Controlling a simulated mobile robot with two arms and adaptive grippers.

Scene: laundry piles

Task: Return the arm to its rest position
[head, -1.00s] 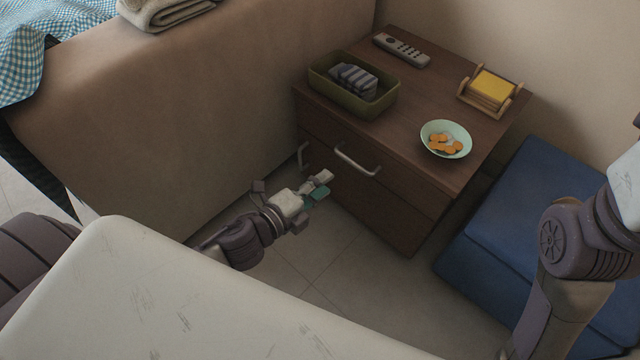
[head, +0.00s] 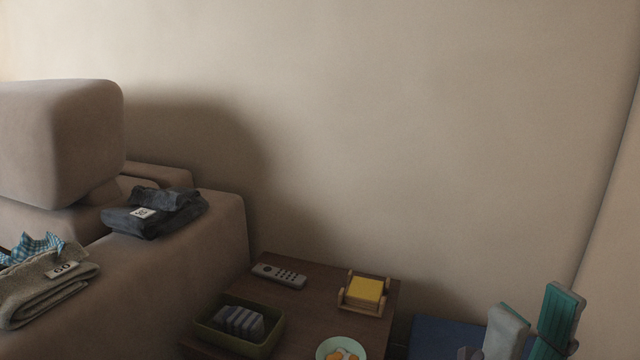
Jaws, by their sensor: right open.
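My right gripper (head: 532,318) stands at the lower right of the head view, fingers pointing up. One finger is grey-white and the other has a teal pad, with a gap between them. It is open with nothing between the fingers. It appears in front of the wall, to the right of the wooden cabinet (head: 312,298). The rest of the right arm is below the picture edge. My left gripper is not in view.
The cabinet top holds a remote (head: 279,276), a yellow note block in a wooden holder (head: 363,294), a green basket (head: 207,336) and a bowl (head: 341,350). Folded dark jeans (head: 152,212) and a folded towel (head: 45,285) lie on the sofa (head: 226,222). A blue cushion (head: 440,336) is beside the cabinet.

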